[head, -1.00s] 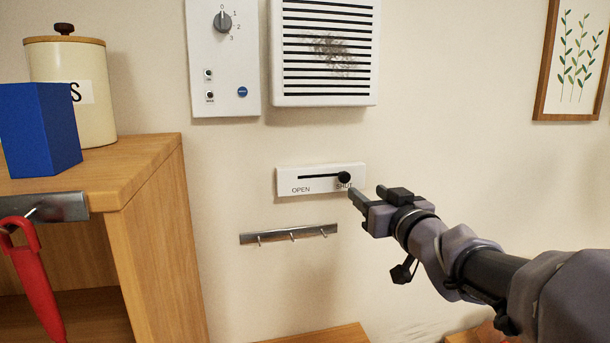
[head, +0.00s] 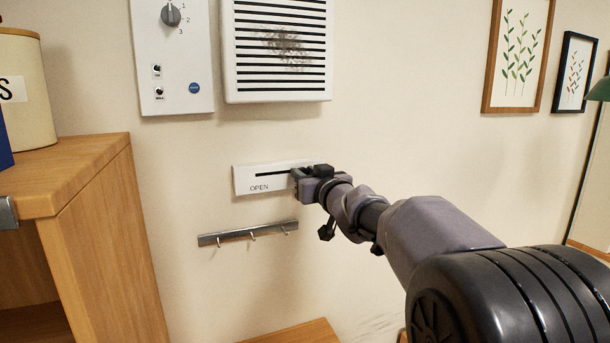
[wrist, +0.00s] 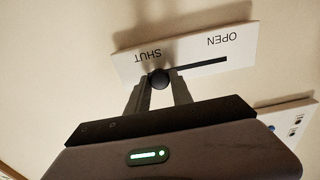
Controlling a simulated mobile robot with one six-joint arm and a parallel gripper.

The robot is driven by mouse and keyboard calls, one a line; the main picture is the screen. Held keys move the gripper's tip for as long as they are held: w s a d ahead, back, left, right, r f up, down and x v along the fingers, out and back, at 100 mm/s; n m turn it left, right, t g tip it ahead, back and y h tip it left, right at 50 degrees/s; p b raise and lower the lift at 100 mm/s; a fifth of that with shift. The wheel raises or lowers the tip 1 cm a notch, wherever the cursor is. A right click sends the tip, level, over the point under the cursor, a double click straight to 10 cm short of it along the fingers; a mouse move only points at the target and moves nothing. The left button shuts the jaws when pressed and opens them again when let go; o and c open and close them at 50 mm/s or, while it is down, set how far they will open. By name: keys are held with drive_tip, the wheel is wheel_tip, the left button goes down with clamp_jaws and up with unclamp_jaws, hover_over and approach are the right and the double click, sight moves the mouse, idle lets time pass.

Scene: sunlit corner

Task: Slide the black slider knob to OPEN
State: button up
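The white slider plate (head: 243,181) is on the wall, with OPEN at its left end and a dark horizontal slot. In the wrist view the plate (wrist: 190,71) appears upside down, with SHUT at left and OPEN at right. The round black knob (wrist: 158,79) is at the SHUT end of the slot. My gripper (head: 298,176) is at the plate's right end and hides the knob and the word SHUT in the head view. In the wrist view my gripper's fingers (wrist: 159,84) are on either side of the knob. I cannot tell whether they press on it.
A hook rail (head: 248,233) is below the plate. A vent grille (head: 278,96) and a control panel (head: 172,60) are above it. A wooden shelf unit (head: 110,240) stands at left.

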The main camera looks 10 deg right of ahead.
clamp_jaws()
idle(1.1)
